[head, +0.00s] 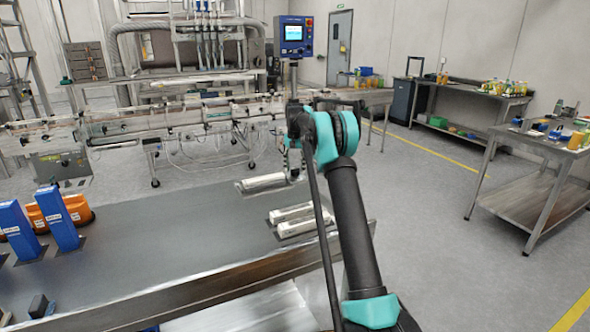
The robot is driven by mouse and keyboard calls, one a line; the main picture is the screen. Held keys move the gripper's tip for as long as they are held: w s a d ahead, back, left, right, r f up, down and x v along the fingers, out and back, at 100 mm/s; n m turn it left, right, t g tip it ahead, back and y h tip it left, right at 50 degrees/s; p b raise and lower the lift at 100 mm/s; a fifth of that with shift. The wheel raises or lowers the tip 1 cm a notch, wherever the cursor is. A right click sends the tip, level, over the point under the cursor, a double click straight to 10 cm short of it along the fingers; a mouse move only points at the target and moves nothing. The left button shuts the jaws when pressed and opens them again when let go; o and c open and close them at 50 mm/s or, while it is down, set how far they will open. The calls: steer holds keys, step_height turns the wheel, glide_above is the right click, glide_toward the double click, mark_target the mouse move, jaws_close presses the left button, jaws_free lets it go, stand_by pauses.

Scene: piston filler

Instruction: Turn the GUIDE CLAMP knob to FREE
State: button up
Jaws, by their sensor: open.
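No GUIDE CLAMP knob can be made out in the head view, and no lettering for it is readable. The filling machine (205,60) stands at the back left, with a long conveyor (110,125) running in front of it. My gripper (293,172) is partly seen at the end of my arm, past the teal elbow. It points down, is open and appears empty, in front of the conveyor and above the far side of the near bench. Its fingers are small and partly hidden.
A blue control panel (293,37) stands on a post behind my arm. The near steel bench (180,235) holds blue holders (62,218), an orange item (80,210) and pale bars (300,221). A steel table (545,150) stands at right. The floor (420,220) between is clear.

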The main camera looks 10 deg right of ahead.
steer(key=shift+f, duration=0.25)
steer(key=c, duration=1.2)
steer(key=shift+o, duration=0.2)
